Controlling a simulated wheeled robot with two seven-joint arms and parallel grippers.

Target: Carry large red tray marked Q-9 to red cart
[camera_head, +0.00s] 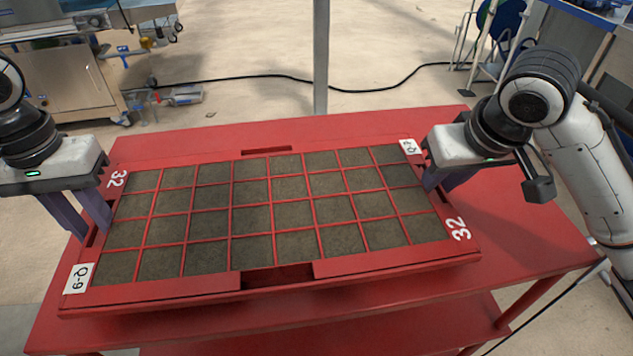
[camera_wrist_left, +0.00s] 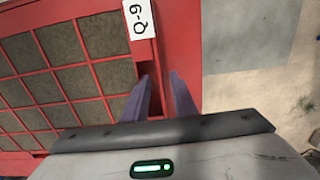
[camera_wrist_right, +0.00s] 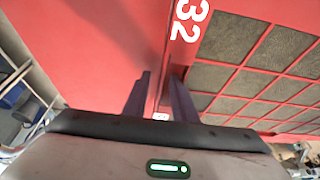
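The large red tray marked Q-9 (camera_head: 150,290) lies across the red cart's top (camera_head: 540,240). It holds a grid of dark soil cells and bears "32" labels. Its Q-9 label also shows in the left wrist view (camera_wrist_left: 139,18). My left gripper (camera_head: 93,232) is at the tray's left side, its fingers either side of the end rim, shut on it. My right gripper (camera_head: 430,188) is at the right side, its fingers likewise around the rim and shut on it; its tips are partly hidden in the head view. Whether the tray's underside touches the cart is hidden.
A grey post (camera_head: 321,60) stands behind the cart. A black cable (camera_head: 260,77) runs over the floor. A metal cabinet (camera_head: 62,85) stands at the back left, and a blue-edged table (camera_head: 570,40) at the back right. The floor behind the cart is mostly clear.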

